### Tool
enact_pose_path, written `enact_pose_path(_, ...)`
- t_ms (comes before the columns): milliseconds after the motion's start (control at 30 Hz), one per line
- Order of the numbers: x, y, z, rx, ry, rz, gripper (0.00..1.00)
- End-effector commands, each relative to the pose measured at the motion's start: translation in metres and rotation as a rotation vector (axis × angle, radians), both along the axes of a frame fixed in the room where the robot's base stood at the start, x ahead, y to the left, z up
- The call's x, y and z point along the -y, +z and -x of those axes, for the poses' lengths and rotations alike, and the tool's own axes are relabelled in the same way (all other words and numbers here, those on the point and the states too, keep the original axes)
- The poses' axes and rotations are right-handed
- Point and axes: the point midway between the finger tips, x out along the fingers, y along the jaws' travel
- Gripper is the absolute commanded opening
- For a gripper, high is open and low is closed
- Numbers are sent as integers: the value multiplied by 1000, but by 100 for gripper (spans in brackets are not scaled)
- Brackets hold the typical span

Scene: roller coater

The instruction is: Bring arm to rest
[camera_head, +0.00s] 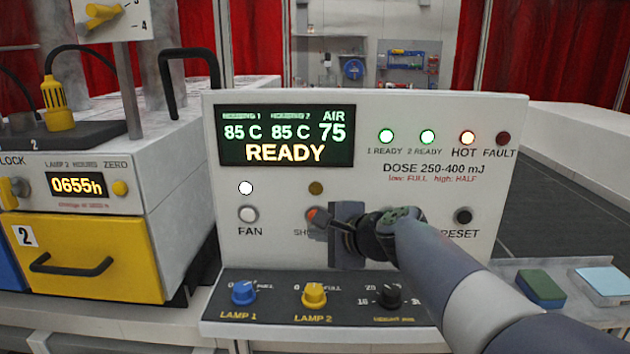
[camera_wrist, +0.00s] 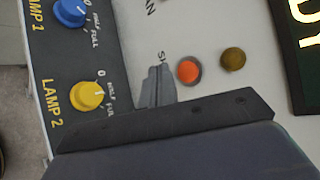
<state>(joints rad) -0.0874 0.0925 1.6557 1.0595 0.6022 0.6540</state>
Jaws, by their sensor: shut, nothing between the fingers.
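My gripper (camera_head: 322,219) is in front of the white control panel (camera_head: 440,110), beside the orange shutter button. In the head view my arm comes in from the lower right and hides part of the panel's button row. In the wrist view my gripper (camera_wrist: 158,88) is shut and empty, its tips close to the orange button (camera_wrist: 189,72). I cannot tell whether the tips touch the panel.
The display (camera_head: 285,137) reads READY. Below are the blue LAMP 1 knob (camera_head: 243,292), the yellow LAMP 2 knob (camera_head: 314,295) and a black knob (camera_head: 390,295). A yellow drawer (camera_head: 90,250) stands left. Green (camera_head: 540,288) and light blue (camera_head: 603,283) blocks lie right.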

Motion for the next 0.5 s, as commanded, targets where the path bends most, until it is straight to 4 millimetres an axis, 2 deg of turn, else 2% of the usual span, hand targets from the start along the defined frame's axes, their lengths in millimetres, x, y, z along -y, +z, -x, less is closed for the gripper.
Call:
enact_pose_path(67, 0, 5, 6, -2, -1, -1, 0)
enact_pose_path(300, -2, 1, 40, 2, 1, 0, 0)
enact_pose_path(500, -2, 0, 56, -1, 0, -1, 0)
